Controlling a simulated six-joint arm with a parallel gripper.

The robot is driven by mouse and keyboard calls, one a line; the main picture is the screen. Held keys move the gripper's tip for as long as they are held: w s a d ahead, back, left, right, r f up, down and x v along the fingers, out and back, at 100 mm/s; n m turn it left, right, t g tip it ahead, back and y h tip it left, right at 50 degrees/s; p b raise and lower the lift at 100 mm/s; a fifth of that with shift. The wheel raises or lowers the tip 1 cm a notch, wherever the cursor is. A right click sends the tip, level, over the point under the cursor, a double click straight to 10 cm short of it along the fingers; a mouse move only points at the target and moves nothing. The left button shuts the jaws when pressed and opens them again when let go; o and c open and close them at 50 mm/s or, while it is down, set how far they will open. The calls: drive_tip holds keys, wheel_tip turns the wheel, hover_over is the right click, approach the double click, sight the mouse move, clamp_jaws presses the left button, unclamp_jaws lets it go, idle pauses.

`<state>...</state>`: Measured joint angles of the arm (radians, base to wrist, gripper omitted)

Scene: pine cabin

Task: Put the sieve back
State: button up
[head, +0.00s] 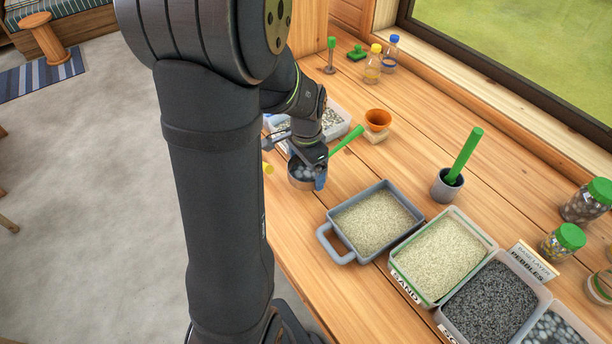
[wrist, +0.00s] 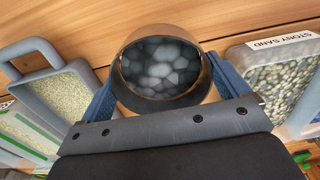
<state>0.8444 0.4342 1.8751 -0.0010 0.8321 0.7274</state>
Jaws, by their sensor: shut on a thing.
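My gripper (head: 307,174) is shut on a round, brown-walled vessel (head: 300,182) holding grey pebbles. In the wrist view the vessel (wrist: 160,72) sits between the two blue fingers, its mouth facing the camera. No mesh can be made out on it. A grey square pan with a loop handle (head: 325,246), filled with pale sand, lies on the table beside the sand bin; it also shows in the wrist view (wrist: 28,88). I cannot tell for certain which of these is the sieve. The vessel's base is hidden, so contact with the table is unclear.
A stony-sand bin (wrist: 236,62) stands close beside my gripper, with a green handle (head: 346,141) near it. An orange cup (head: 378,118), a grey cup (head: 447,188) with a green-handled tool, the sand bin (head: 396,268) and jars crowd the right.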

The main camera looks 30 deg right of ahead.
sight(306, 174)
drive_tip(key=shift+w+f, duration=0.1)
drive_tip(key=shift+f, duration=1.9)
drive_tip(key=shift+f, duration=0.2)
drive_tip(key=o, duration=0.7)
drive_tip(key=shift+o, duration=0.2)
drive_tip(key=shift+r, duration=0.15)
wheel_tip(306, 174, up, 12)
